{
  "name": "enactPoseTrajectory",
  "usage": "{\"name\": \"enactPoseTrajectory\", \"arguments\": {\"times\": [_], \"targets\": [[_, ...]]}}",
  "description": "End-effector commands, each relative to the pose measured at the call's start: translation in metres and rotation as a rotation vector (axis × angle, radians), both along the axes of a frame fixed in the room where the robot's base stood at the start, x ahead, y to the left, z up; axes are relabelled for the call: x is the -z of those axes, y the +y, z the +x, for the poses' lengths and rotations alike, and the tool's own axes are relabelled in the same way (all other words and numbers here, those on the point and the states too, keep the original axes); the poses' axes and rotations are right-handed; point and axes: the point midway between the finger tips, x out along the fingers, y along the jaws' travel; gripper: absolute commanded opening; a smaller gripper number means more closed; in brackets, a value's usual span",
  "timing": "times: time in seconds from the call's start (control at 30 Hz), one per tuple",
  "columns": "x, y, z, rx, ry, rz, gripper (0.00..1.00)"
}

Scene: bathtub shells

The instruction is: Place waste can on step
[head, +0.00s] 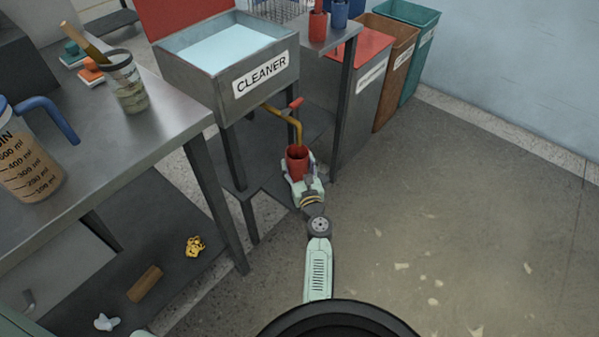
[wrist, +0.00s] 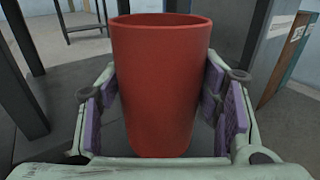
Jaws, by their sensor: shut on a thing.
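My gripper (head: 300,176) is shut on a red, tapered, open-topped can (head: 297,158). In the wrist view the same can (wrist: 160,85) stands upright between the purple finger pads (wrist: 228,110) and fills the middle of the picture. In the head view the can is just below the yellow tap of the cleaner basin. A dark low platform (head: 262,178) lies under the basin, behind and beside the can. I cannot tell whether the can's base touches it, as my gripper hides the base.
The grey CLEANER basin (head: 245,95) stands on dark legs, with a yellow tap (head: 290,118) close above the can. Red, brown (head: 395,70) and teal (head: 415,45) bins stand behind. A metal table (head: 120,130) is at left. The floor (head: 450,220) at right is open.

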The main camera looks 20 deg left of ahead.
Motion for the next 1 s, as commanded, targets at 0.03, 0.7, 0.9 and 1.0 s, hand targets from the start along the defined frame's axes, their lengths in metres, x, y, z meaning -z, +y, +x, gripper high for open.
{"name": "enactPoseTrajectory", "arguments": {"times": [0.03, 0.7, 0.9, 1.0], "targets": [[0.003, -0.010, -0.003, 0.005, 0.002, -0.001, 0.28], [0.038, -0.006, -0.001, 0.002, 0.001, -0.001, 0.64], [0.038, -0.006, -0.001, 0.002, 0.001, -0.001, 0.77], [0.038, -0.006, -0.001, 0.002, 0.001, -0.001, 0.79]]}}
